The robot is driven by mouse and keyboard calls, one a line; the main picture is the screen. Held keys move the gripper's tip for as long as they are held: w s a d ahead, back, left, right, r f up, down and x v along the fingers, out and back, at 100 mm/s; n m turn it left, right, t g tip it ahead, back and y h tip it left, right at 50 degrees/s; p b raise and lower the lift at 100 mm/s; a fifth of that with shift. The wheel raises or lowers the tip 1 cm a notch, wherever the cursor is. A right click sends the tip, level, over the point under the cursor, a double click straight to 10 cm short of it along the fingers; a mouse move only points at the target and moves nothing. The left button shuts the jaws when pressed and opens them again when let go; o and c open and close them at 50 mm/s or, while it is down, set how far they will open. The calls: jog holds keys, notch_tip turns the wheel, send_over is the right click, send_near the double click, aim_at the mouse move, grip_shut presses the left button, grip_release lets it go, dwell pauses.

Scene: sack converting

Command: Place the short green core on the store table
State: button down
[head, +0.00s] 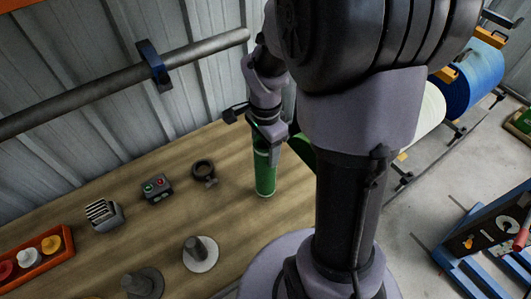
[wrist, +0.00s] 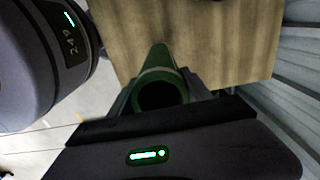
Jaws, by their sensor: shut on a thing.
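The green core (head: 265,176) is a hollow tube held roughly upright over the wooden table (head: 228,196). My gripper (head: 264,146) is shut on its upper part. In the wrist view, my gripper (wrist: 161,92) has a finger on each side of the green core (wrist: 160,62), and its open dark end faces the camera. The core's far end points at the wooden table (wrist: 222,40). I cannot tell whether its lower end touches the tabletop. My arm hides part of the table's right side.
A dark ring (head: 204,171), a button box (head: 157,187), a ribbed block (head: 103,214) and a red tray (head: 38,263) stand left on the table. Two pegs on discs (head: 200,254) (head: 143,284) are nearer. A pipe (head: 100,88) runs along the wall.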

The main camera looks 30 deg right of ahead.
aim_at(265, 175)
jog(key=shift+w+d+f+b, duration=0.15)
jog(key=shift+f+b, duration=0.2)
jog(key=shift+f, duration=0.55)
jog(key=shift+d+f+b, duration=0.1)
jog(key=shift+f+b, duration=0.25)
jog(key=shift+f, duration=0.5)
jog(key=shift+f, duration=0.15)
jog(key=shift+c, duration=2.3)
grip_release()
